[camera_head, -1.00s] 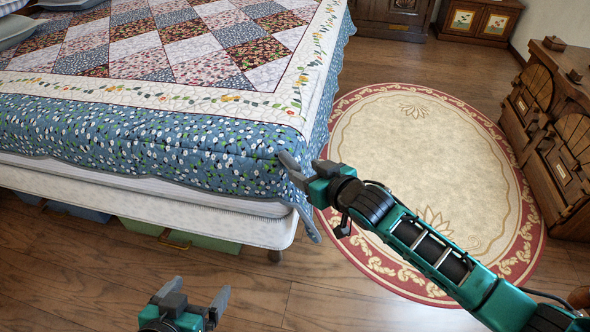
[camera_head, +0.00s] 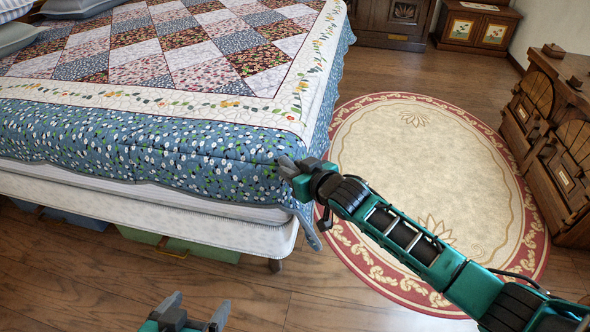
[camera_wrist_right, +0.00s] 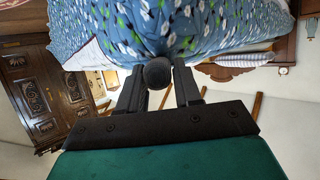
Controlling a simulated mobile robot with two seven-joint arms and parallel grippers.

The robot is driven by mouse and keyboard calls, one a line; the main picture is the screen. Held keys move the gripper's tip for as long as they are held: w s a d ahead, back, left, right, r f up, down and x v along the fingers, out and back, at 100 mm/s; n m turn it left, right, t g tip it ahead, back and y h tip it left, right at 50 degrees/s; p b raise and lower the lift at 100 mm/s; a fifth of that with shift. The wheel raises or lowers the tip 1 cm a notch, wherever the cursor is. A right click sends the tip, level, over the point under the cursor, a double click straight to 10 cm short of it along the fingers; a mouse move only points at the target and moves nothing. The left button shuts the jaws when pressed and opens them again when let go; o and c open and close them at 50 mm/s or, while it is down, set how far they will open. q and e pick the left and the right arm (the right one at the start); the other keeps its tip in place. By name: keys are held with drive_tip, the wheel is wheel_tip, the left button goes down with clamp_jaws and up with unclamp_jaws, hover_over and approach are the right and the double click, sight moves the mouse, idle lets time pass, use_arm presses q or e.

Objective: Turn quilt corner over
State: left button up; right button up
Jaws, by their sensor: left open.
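The patchwork quilt (camera_head: 200,138) covers the bed, with a blue floral border hanging over the near side. Its near corner hangs at the right end of the bed and droops below the mattress. My right gripper (camera_head: 288,167) is at this corner, against or just in front of the blue border. My left gripper (camera_head: 196,312) is open and empty, low in front of the bed, over the floor.
The white bed base (camera_head: 150,213) shows under the quilt, with green storage boxes (camera_head: 203,249) beneath. An oval rug (camera_head: 425,170) lies right of the bed. A carved wooden cabinet (camera_head: 550,130) stands at the far right. Wooden floor is clear in front.

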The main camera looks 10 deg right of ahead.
use_arm(q)
drive_tip(key=shift+a, duration=0.1)
use_arm(e)
clamp_jaws()
drive_tip(key=shift+g+h, duration=0.3)
drive_tip(key=shift+g, duration=0.4)
drive_tip(key=r+p, duration=0.6)
drive_tip(key=p, duration=0.2)
drive_tip(key=shift+w, duration=0.2)
use_arm(q)
wheel_tip(320, 180, up, 15)
drive_tip(key=s+a+y+p, duration=0.1)
drive_tip(key=a+p, duration=0.1)
drive_tip(key=p, duration=0.9)
drive_tip(key=shift+s+a, duration=0.25)
drive_tip(key=shift+a, duration=0.1)
use_arm(e)
drive_tip(key=w+a+r+g+h, duration=0.1)
drive_tip(key=w+r+g, duration=0.1)
drive_tip(key=r, duration=0.6)
drive_tip(key=w+a+r+g+h, duration=0.1)
drive_tip(key=w+a+r+g, duration=0.1)
drive_tip(key=r, duration=0.6)
drive_tip(key=shift+w+g, duration=0.4)
drive_tip(key=shift+w, duration=0.5)
drive_tip(key=shift+a, duration=0.1)
